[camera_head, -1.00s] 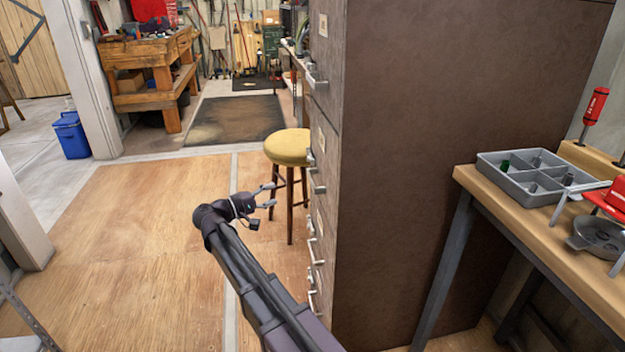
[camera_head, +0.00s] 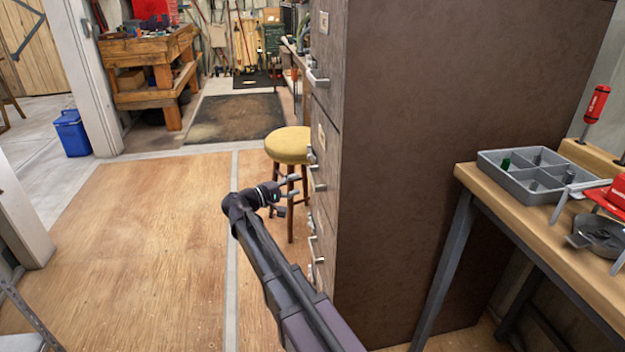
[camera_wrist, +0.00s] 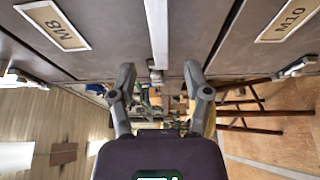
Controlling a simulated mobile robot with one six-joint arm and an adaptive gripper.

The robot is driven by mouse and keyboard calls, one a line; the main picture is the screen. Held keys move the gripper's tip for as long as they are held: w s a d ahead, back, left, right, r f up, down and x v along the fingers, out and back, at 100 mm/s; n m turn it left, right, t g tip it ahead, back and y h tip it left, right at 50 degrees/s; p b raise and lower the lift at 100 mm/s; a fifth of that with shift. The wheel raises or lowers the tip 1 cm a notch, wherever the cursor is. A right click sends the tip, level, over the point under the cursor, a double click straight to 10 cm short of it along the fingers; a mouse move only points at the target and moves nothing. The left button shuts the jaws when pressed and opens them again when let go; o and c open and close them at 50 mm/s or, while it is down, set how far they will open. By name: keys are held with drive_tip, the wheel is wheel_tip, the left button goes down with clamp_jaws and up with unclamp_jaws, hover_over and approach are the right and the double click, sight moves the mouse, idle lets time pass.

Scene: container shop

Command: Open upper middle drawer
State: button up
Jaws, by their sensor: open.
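The tall brown cabinet (camera_head: 450,130) stands at centre right, its drawer fronts facing left and seen edge-on. A silver handle (camera_head: 317,78) sticks out high on it, and another handle (camera_head: 318,182) sits about mid-height, with more handles below. My gripper (camera_head: 288,195) is open and empty, close to the fronts near the mid-height handle, apparently not touching. In the wrist view my gripper (camera_wrist: 160,72) has its two fingers spread, with a silver handle bar (camera_wrist: 157,35) ahead between them. Labels M8 (camera_wrist: 54,25) and M10 (camera_wrist: 290,18) lie on either side. The drawers look shut.
A yellow stool (camera_head: 288,146) stands beside the cabinet front, just behind my gripper. A workbench with a grey divided tray (camera_head: 540,190) is at the right. The wooden floor (camera_head: 140,240) on the left is clear. A blue cooler (camera_head: 72,134) stands farther back.

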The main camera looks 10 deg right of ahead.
sight(311, 179)
drive_tip(key=shift+x, duration=3.15)
drive_tip(key=shift+c, duration=0.2)
clamp_jaws()
